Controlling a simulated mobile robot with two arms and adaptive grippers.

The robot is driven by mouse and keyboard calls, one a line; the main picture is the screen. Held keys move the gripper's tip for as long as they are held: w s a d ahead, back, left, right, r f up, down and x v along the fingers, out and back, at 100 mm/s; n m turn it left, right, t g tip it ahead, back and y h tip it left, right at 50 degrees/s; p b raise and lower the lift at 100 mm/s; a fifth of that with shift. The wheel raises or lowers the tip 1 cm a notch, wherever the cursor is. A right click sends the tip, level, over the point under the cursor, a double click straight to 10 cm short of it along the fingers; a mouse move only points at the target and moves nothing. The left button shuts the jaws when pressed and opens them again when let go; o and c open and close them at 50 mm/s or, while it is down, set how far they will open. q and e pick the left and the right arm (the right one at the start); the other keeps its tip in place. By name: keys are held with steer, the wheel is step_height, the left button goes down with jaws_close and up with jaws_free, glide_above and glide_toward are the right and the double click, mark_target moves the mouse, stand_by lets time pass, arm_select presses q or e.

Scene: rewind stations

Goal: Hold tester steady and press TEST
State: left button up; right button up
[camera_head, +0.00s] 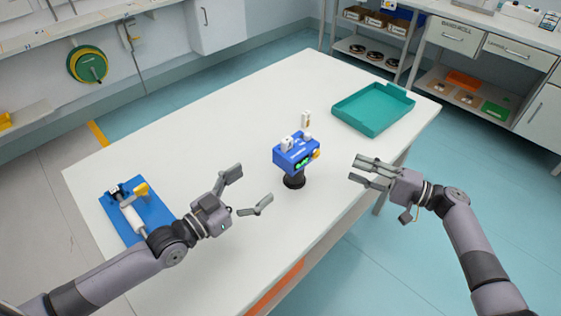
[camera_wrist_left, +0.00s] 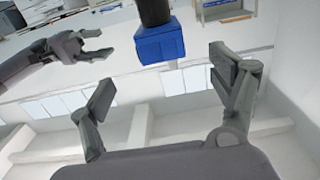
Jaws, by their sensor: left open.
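The tester (camera_head: 295,156) is a blue box on a black round stand (camera_head: 293,181) near the table's right edge. It has white parts on top and green marks on its front; I cannot make out which part is TEST. My left gripper (camera_head: 253,189) is open and empty, left of and in front of the tester, apart from it. In the left wrist view the tester (camera_wrist_left: 160,45) appears upside down beyond the open fingers (camera_wrist_left: 163,86). My right gripper (camera_head: 355,169) is right of the tester, empty, its fingers a little apart; it also shows in the wrist view (camera_wrist_left: 108,44).
A blue fixture (camera_head: 153,212) with a white roller and yellow knob lies at the table's left, beside my left arm. An empty teal tray (camera_head: 373,108) is at the far right end. Shelves and drawers stand behind.

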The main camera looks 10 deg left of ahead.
mark_target(292, 156)
arm_select(q)
steer(key=x, duration=1.4)
steer(key=shift+w, duration=0.1)
steer(key=c, duration=1.5)
arm_select(e)
jaws_close()
steer(key=shift+f, duration=0.1)
stand_by(0.5)
